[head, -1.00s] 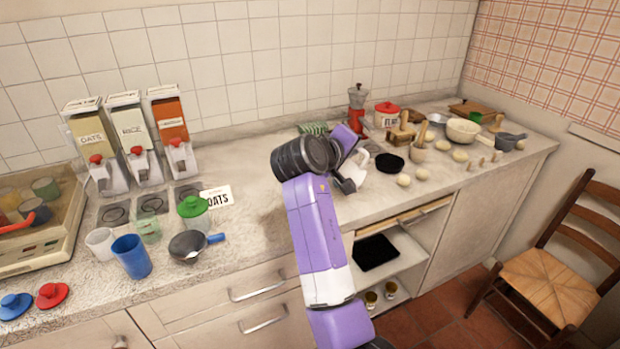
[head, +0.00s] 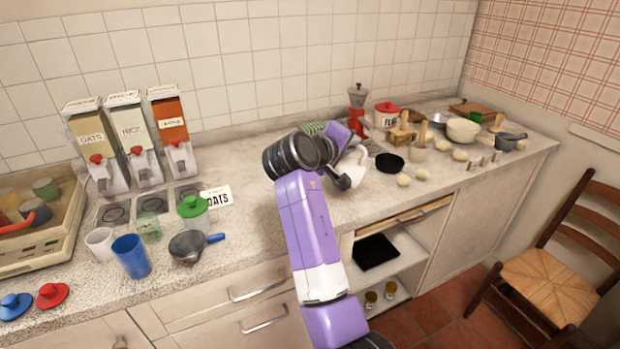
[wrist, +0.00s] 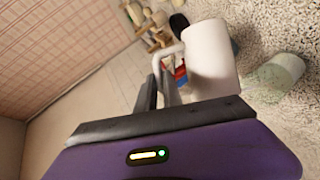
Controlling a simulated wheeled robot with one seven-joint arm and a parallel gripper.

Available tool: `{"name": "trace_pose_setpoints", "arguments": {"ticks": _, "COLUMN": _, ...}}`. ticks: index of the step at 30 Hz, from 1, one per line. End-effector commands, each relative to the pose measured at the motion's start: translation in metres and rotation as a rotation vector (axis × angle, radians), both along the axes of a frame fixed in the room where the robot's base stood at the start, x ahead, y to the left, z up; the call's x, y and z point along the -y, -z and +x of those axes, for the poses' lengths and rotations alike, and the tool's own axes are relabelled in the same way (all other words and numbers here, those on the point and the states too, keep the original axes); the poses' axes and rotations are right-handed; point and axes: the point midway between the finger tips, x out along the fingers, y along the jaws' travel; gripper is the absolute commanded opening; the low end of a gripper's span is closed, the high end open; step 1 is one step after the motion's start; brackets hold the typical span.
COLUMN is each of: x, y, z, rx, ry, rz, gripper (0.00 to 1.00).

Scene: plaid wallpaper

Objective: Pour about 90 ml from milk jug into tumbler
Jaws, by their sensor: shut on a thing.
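My gripper (wrist: 160,80) is shut on the handle of a white milk jug (wrist: 212,62). In the head view the jug (head: 354,170) shows as a white shape over the counter beside my gripper (head: 345,180), partly covered by my wrist. The wrist view is strongly rolled, and I cannot tell the jug's exact tilt or what is in it. A pale green cup (wrist: 281,74), perhaps the tumbler, stands on the counter to the right of the jug in the wrist view, apart from it. In the head view my arm seems to hide this cup.
A white cup (head: 100,243), a blue cup (head: 131,257) and a dark saucepan (head: 187,247) are at left. Some counter between them is clear.

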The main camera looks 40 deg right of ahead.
Motion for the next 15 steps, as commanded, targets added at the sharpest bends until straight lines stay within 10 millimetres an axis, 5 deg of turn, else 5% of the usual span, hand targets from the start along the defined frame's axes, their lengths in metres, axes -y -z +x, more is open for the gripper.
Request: {"name": "trace_pose_setpoints", "arguments": {"ticks": 15, "x": -0.0031, "y": -0.0052, "z": 0.0051, "rx": -0.044, "ry": -0.001, "rz": -0.029, "gripper": 0.0}}
